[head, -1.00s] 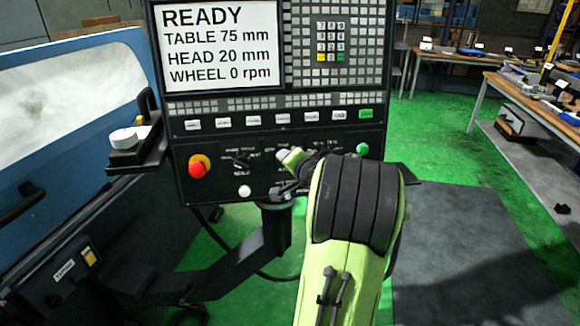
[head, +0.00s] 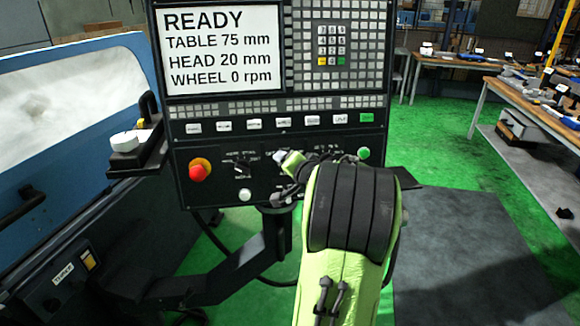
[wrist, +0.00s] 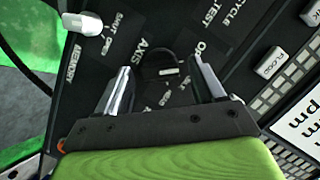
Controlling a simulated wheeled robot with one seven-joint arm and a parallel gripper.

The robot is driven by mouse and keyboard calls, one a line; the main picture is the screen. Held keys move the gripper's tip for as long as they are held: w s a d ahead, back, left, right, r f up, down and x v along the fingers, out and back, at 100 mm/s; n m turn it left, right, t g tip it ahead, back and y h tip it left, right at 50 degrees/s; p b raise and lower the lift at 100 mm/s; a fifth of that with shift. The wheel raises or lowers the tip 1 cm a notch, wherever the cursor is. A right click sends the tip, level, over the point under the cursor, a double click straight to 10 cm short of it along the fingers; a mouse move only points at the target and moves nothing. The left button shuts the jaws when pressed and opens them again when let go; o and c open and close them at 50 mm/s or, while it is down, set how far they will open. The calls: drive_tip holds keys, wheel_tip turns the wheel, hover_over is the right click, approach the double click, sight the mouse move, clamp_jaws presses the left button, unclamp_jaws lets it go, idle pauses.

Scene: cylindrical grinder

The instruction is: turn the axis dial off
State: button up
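My gripper (wrist: 161,76) is open, with one metal finger on each side of the dial. I cannot tell whether the fingers touch it. In the head view my gripper (head: 284,158) is at the lower middle of the control panel (head: 215,150), and it and my wrist hide the dial there. The printed positions around the dial are partly hidden and hard to read.
Left of my gripper are another dial (head: 242,168), a red stop button (head: 199,171) and a white button (head: 245,195). A green button (head: 363,153) is to the right. The screen (head: 222,48) reads READY, table 75 mm, head 20 mm, wheel 0 rpm.

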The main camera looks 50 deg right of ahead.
drive_tip(key=v, duration=1.5)
drive_tip(key=shift+s+a, duration=0.15)
drive_tip(key=shift+s, duration=0.2)
drive_tip(key=shift+w+r, duration=0.1)
drive_tip(key=w+a+f+n+g+y, duration=0.1)
drive_tip(key=w+a+f+n+y, duration=0.2)
drive_tip(key=a, duration=0.5)
drive_tip(key=w+a+n+g+y, duration=0.15)
drive_tip(key=w+a+n, duration=0.25)
drive_tip(key=a, duration=0.5)
drive_tip(key=s+a+f+n+g+y, duration=0.1)
drive_tip(key=s+a+f+n+g, duration=0.1)
drive_tip(key=s+a+n, duration=0.3)
drive_tip(key=s+a+f+n+g+y, duration=0.1)
drive_tip(key=s+a+f+n+y, duration=0.1)
drive_tip(key=s+a, duration=0.4)
drive_tip(key=a+f+n, duration=0.1)
drive_tip(key=a+n, duration=0.1)
drive_tip(key=a, duration=0.2)
drive_tip(key=shift+s+a+f+n+g, duration=0.3)
drive_tip(key=shift+a+f+n+g, duration=0.05)
drive_tip(key=shift+f+n, duration=0.05)
